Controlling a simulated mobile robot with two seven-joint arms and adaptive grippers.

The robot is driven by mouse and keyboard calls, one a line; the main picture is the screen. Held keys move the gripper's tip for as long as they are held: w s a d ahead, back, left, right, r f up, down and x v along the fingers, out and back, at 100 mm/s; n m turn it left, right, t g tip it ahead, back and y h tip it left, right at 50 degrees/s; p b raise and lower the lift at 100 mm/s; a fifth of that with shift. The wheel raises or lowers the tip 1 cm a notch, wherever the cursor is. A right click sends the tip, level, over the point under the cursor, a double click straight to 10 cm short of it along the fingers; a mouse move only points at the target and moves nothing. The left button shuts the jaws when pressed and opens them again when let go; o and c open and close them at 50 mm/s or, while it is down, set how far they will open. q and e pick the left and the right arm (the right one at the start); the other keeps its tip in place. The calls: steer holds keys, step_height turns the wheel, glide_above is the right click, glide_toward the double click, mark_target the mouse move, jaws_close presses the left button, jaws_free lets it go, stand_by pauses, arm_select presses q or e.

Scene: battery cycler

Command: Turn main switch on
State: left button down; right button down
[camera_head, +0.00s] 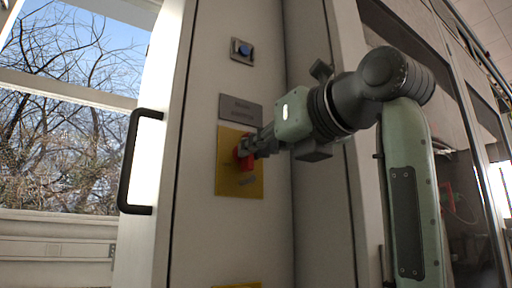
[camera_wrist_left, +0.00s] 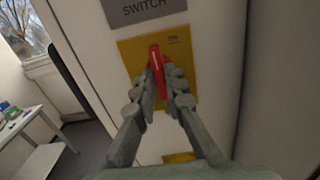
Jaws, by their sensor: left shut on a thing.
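The main switch is a red rotary handle (camera_head: 244,161) on a yellow plate (camera_head: 228,184) on a pale cabinet panel. A grey label plate (camera_head: 240,108) is above it; in the wrist view its word "SWITCH" is readable. My left gripper (camera_head: 251,148) is at the handle and covers part of it in the head view. In the left wrist view the two fingers (camera_wrist_left: 162,80) are shut on the red handle (camera_wrist_left: 156,60), one on each side. There the handle runs nearly along the fingers, slightly tilted. My right gripper is not in view.
A blue button (camera_head: 242,50) is higher on the panel. A black door handle (camera_head: 137,162) sticks out to the left, beside a window. Part of another yellow plate (camera_wrist_left: 180,157) shows below. A white table (camera_wrist_left: 30,135) stands at the left in the wrist view.

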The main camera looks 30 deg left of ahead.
arm_select(q)
steer(key=c, duration=1.6)
jaws_free()
steer(key=shift+v, duration=3.8)
